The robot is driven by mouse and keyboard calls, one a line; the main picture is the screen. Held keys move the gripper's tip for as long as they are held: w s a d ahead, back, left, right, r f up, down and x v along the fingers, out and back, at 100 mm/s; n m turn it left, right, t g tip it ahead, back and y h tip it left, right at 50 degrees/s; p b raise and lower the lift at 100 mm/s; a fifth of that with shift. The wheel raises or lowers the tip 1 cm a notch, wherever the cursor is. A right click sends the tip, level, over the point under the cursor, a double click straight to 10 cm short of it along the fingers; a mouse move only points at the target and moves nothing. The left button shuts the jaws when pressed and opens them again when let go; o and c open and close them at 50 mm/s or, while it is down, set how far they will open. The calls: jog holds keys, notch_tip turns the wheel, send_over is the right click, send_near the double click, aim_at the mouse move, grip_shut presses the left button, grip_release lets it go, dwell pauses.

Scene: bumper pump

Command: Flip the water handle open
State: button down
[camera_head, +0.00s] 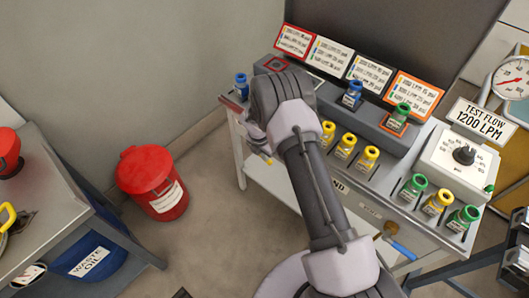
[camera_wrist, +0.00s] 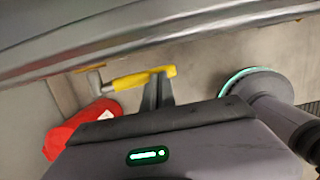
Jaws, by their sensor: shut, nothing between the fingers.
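A blue lever handle (camera_head: 402,251) on a brass valve sits at the bench's front right edge in the head view. A yellow lever handle (camera_wrist: 140,79) with a grey pivot end lies under the bench edge in the wrist view. Its yellow tip (camera_head: 268,161) shows just below my wrist in the head view. I cannot tell by any label which handle is for water. My gripper (camera_wrist: 157,82) is shut and empty, with its fingertips at the free end of the yellow handle, overlapping it in view; contact is unclear. In the head view my arm hides the fingers.
The bench (camera_head: 378,212) carries several colored bottles, sign cards and a dial box (camera_head: 455,160). A red bin (camera_head: 152,182) stands on the floor to the left, beside a table with a blue waste oil drum (camera_head: 97,250). Floor between bin and bench is clear.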

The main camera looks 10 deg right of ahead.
jog(key=shift+f+b, duration=0.35)
jog(key=shift+f, duration=0.95)
